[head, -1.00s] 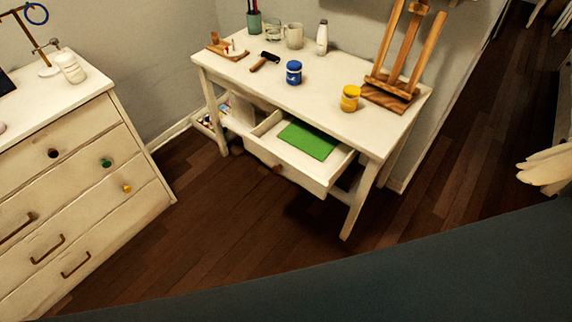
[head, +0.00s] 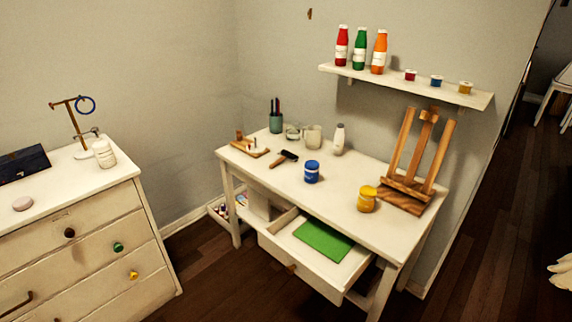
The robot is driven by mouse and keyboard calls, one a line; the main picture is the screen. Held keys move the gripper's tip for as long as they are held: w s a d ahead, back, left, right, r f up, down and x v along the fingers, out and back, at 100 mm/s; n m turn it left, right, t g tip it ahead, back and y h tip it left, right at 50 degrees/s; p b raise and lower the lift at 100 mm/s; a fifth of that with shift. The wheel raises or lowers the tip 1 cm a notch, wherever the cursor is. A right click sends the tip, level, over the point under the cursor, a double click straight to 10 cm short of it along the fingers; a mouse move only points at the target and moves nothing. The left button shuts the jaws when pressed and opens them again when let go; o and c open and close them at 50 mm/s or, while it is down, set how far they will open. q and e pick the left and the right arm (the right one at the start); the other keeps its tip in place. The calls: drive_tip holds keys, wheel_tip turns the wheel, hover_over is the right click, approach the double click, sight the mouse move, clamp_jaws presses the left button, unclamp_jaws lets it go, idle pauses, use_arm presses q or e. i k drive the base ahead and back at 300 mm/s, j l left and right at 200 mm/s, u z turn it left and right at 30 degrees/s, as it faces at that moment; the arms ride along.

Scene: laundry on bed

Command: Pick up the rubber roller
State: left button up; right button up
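The rubber roller (head: 285,158), with a black roller head and a wooden handle, lies on the white desk (head: 340,187), left of the blue paint jar (head: 312,171). It lies behind the desk's front edge, with the handle pointing toward the front left. Nothing covers it.
The desk drawer (head: 305,262) stands open with a green sheet (head: 323,240) inside. A yellow jar (head: 367,198), wooden easel (head: 415,165), mug (head: 313,136) and white bottle (head: 339,139) stand on the desk. A wall shelf (head: 410,85) holds bottles. A dresser (head: 85,240) stands at left.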

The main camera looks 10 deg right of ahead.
sight(285, 154)
drive_tip(key=i+j+z, duration=0.15)
drive_tip(key=z, duration=1.1)
drive_tip(key=i+j+z, duration=0.1)
drive_tip(key=j+z, duration=0.55)
drive_tip(key=j, duration=0.2)
drive_tip(key=i+j+z, duration=0.1)
drive_tip(key=j+z, duration=0.15)
drive_tip(key=j, duration=1.55)
